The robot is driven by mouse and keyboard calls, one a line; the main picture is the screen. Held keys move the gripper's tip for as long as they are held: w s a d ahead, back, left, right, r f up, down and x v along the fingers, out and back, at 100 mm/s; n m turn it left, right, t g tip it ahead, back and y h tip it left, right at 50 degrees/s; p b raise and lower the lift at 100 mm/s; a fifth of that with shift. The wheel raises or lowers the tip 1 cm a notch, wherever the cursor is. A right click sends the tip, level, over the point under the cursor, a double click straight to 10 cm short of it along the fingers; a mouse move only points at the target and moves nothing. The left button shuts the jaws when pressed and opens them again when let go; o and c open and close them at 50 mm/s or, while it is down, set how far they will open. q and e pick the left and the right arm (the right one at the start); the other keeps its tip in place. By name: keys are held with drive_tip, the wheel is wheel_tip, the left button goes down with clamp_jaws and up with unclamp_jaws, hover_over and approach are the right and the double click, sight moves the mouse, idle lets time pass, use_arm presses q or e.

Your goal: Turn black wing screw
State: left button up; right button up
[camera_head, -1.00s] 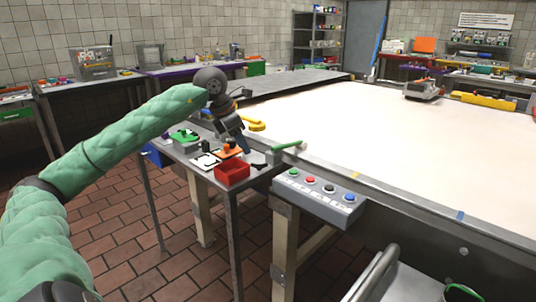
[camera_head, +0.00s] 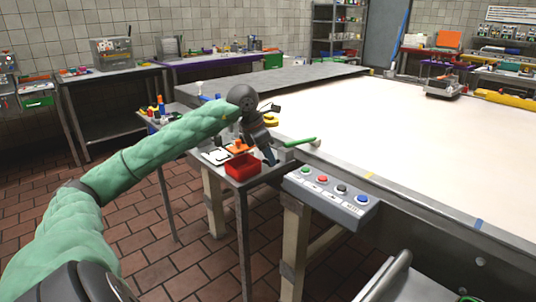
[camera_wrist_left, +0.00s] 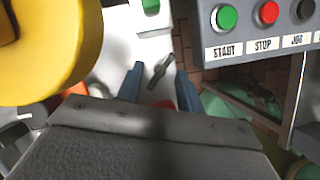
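A dark wing screw (camera_wrist_left: 160,70) shows in the left wrist view, just ahead of and between the two blue fingers of my left gripper (camera_wrist_left: 159,88). The fingers are apart, with a gap on both sides of the screw and no visible contact. In the head view, my left gripper (camera_head: 270,157) points down at the right end of the small side table (camera_head: 246,183), beside the red bin. There the gripper hides the screw. My right gripper is in neither view.
The red bin (camera_head: 242,165) stands left of the gripper. A green-handled lever (camera_head: 299,142) lies right of it. A button panel (camera_head: 330,191) sits in front right; it also shows in the wrist view (camera_wrist_left: 240,45). A large yellow part (camera_wrist_left: 45,50) fills the wrist view's upper left.

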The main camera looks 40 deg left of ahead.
use_arm(q)
clamp_jaws()
drive_tip(key=shift+f+n+y+b, duration=0.1)
drive_tip(key=shift+n+y+b, duration=0.2)
drive_tip(key=shift+n+b, duration=0.35)
drive_tip(key=shift+d+n+y, duration=0.1)
drive_tip(key=shift+n+y, duration=0.2)
drive_tip(key=shift+n, duration=0.55)
unclamp_jaws()
drive_tip(key=shift+s+r, duration=0.1)
drive_tip(key=shift+r, duration=0.1)
